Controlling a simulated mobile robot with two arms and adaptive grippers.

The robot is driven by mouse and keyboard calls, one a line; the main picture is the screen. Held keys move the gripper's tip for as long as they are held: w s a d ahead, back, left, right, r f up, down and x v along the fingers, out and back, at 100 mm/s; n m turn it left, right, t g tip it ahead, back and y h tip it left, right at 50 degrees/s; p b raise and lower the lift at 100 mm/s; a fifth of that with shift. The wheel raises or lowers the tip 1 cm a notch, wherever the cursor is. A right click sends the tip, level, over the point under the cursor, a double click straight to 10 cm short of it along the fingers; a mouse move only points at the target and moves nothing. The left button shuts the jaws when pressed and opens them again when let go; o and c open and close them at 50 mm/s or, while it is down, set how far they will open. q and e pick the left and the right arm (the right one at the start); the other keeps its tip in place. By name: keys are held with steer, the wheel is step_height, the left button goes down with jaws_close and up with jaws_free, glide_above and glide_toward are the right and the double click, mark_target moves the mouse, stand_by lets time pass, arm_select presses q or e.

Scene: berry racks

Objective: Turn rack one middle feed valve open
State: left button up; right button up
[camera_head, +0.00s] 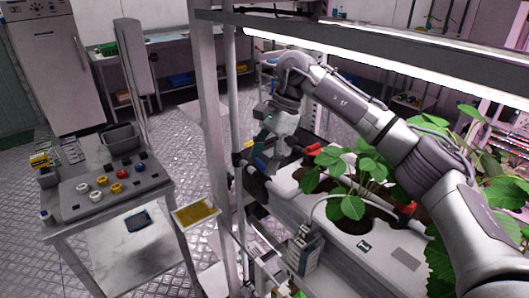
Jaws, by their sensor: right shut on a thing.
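My right arm reaches in from the right, under the rack's lit shelf. My right gripper (258,163) points down beside the upright post at the near end of the rack. It is shut on a dark fitting (254,184) at the end of the white planting trough (350,252). The fingers mostly hide what they hold, so I cannot tell whether it is the middle feed valve or how it is turned. My left gripper is not in view.
Leafy plants (352,180) stand in the trough close under my right arm. The rack post (212,130) rises left of the gripper.

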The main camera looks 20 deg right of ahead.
steer(key=shift+w+r+n, duration=0.1)
steer(key=shift+r+n, duration=0.05)
steer(key=shift+n, duration=0.55)
steer(key=shift+g+p, duration=0.3)
steer(key=shift+p, duration=0.05)
steer(key=o, duration=1.1)
steer(key=shift+o, duration=0.2)
steer(key=v, duration=0.7)
steer(key=shift+r, duration=0.15)
